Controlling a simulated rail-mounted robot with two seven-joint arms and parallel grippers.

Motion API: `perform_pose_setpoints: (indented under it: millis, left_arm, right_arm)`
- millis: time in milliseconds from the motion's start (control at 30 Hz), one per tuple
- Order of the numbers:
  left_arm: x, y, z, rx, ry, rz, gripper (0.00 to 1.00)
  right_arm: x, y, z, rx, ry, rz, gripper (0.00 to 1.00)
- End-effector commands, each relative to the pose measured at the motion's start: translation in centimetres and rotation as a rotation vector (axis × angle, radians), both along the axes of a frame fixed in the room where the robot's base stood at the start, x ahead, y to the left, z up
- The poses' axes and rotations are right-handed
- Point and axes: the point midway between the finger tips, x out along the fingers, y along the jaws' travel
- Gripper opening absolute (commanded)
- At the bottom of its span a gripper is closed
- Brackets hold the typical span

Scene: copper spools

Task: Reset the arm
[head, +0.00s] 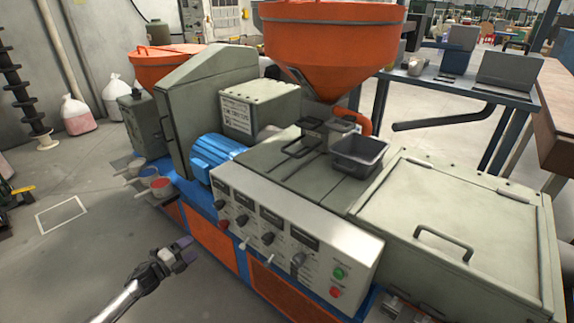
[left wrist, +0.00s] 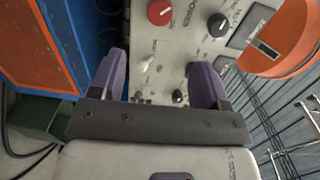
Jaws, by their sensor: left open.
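My left gripper (head: 184,251) is at the lower left in the head view, in front of the orange lower panels of the machine. In the left wrist view its two purple fingers (left wrist: 158,82) stand wide apart with nothing between them. Behind them is a grey control panel (left wrist: 160,50) with a red knob and black knobs. The same kind of panel (head: 285,245) shows on the machine's front in the head view, to the right of my left gripper. My right gripper is not in view. No copper spool can be made out.
The green machine carries an orange hopper (head: 330,50), a blue motor (head: 213,155) and a dark open bin (head: 359,155). Small cups (head: 160,186) sit at its left end. A table (head: 455,88) with boxes stands behind. The grey floor at left is mostly free.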

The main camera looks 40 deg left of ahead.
Motion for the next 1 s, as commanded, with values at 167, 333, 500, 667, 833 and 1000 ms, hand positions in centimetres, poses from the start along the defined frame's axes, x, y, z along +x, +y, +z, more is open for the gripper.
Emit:
perform_pose_setpoints:
  millis: [167, 333, 500, 667, 833, 1000]
  left_arm:
    - [0.0, 0.0, 0.0, -0.001, 0.0, 0.0, 0.7]
    - [-0.1, 1.0, -0.7, -0.074, 0.04, 0.068, 0.7]
    - [-1.2, 5.0, -3.2, -0.193, 0.177, 0.35, 0.7]
    - [-1.5, 6.4, -3.0, -0.318, 0.254, 0.624, 0.7]
    - [-1.2, 3.6, -1.7, -0.448, 0.309, 0.842, 0.7]
    - [-1.9, -4.3, -1.0, -0.608, 0.4, 0.999, 0.7]
  right_arm:
    - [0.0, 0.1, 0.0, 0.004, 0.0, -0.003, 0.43]
    - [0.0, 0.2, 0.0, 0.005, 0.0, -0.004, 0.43]
    - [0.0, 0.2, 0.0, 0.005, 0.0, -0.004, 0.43]
    - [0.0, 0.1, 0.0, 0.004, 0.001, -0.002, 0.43]
    - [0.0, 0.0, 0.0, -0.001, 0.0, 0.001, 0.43]
    - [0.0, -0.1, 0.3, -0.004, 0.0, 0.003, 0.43]
